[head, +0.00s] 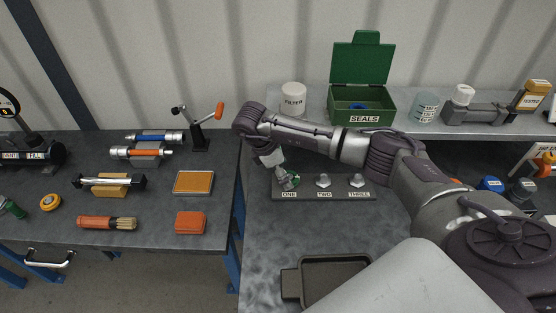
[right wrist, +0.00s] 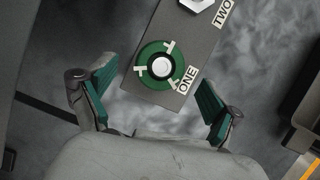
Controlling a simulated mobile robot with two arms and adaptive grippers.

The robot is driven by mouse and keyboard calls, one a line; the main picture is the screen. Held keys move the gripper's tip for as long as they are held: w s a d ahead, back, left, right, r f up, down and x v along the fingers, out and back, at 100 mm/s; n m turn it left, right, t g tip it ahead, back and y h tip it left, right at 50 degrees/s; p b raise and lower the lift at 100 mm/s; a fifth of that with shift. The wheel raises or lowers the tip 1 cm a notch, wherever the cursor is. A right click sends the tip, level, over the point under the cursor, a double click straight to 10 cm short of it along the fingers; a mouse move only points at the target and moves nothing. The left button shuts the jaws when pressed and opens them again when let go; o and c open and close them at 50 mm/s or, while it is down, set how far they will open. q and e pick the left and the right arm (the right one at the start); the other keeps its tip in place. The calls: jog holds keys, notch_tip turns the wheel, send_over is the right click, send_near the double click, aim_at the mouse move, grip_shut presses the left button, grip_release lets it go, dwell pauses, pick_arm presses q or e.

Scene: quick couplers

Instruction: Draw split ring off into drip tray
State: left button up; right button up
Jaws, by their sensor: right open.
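The split ring (right wrist: 148,83) is a green ring with pale tabs. It sits around the round metal fitting at station ONE (right wrist: 162,67) on the grey coupler block (head: 340,193). My right gripper (right wrist: 158,98) is open, its green-padded fingers spread on either side of the ring and apart from it. In the head view, my right gripper (head: 287,180) is over station ONE and partly hides the ring. The dark drip tray (head: 286,285) is at the front of the right bench, partly covered by my arm. My left gripper is not in view.
Stations TWO (head: 323,181) and THREE (head: 356,181) carry bare metal fittings. The green SEALS box (head: 364,118) and white FILTER can (head: 293,98) stand on the shelf behind. The left bench (head: 150,243) holds couplers, a brush and pads. Bare bench lies between block and tray.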

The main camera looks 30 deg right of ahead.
jog(key=shift+s+d+f, duration=0.1)
jog(key=shift+d+f, duration=0.15)
jog(key=shift+f, duration=0.35)
jog(key=shift+r, duration=0.1)
jog(key=c, duration=1.4)
